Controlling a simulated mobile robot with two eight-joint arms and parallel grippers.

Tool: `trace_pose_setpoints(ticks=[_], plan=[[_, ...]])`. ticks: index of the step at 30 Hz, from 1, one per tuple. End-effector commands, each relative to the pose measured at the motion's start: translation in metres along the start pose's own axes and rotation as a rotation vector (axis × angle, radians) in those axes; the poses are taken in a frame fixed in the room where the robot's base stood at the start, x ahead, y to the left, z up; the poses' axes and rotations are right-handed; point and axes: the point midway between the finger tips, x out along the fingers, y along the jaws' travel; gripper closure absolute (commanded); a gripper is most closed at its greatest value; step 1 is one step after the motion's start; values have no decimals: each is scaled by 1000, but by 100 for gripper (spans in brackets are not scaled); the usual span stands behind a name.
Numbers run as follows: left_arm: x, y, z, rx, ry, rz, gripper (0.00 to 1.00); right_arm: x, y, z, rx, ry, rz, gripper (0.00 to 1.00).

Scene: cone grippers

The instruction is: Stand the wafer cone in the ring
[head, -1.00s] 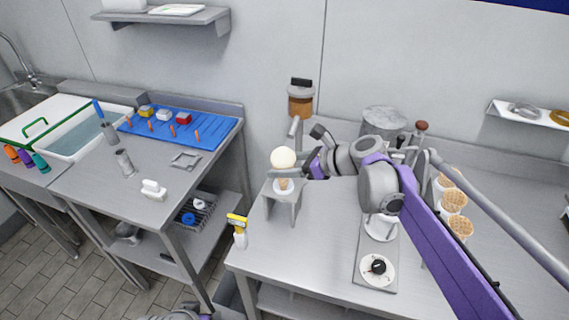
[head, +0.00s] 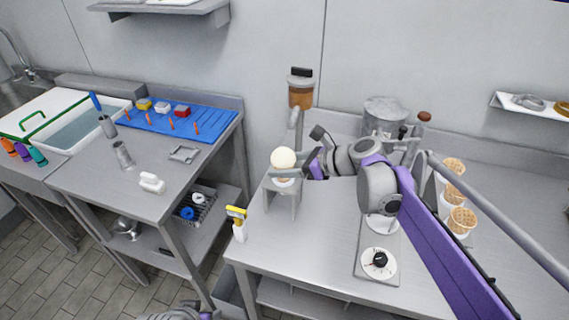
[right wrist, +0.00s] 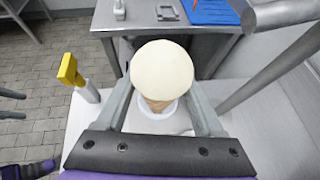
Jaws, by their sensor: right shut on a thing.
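The wafer cone (right wrist: 157,104) bears a cream-coloured ball (head: 283,159) on top. My right gripper (head: 287,173) is shut on the cone just under the ball; its fingers show on both sides in the right wrist view. The cone looks upright. The white ring (head: 285,182) on the grey stand (head: 283,198) is directly below, and its pale rim (right wrist: 158,113) shows around the cone's lower part in the right wrist view. The tip is hidden, and I cannot tell whether it touches the ring. My left gripper (right wrist: 12,105) shows at the left edge, its fingers apart and empty.
A rack with several wafer cones (head: 454,191) is at the right. A scale-like plate with a black knob (head: 379,260) lies in front. The counter (head: 310,250) beside the stand is clear.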

Motion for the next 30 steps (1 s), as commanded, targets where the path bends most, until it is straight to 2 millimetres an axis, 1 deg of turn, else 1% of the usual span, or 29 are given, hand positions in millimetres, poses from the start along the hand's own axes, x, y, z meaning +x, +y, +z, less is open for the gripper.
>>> trace_pose_setpoints(ticks=[21, 22, 24, 26, 27, 30], plan=[[12, 0, 8, 0, -5, 0, 42, 10, 0, -19, 0, 0, 0, 53], [12, 0, 8, 0, -5, 0, 42, 10, 0, -19, 0, 0, 0, 25], [12, 0, 8, 0, -5, 0, 42, 10, 0, -18, 0, 0, 0, 13], [12, 0, 8, 0, -5, 0, 42, 10, 0, -18, 0, 0, 0, 2], [12, 0, 8, 0, -5, 0, 42, 10, 0, -18, 0, 0, 0, 0], [12, 0, 8, 0, -5, 0, 42, 10, 0, -18, 0, 0, 0, 0]])
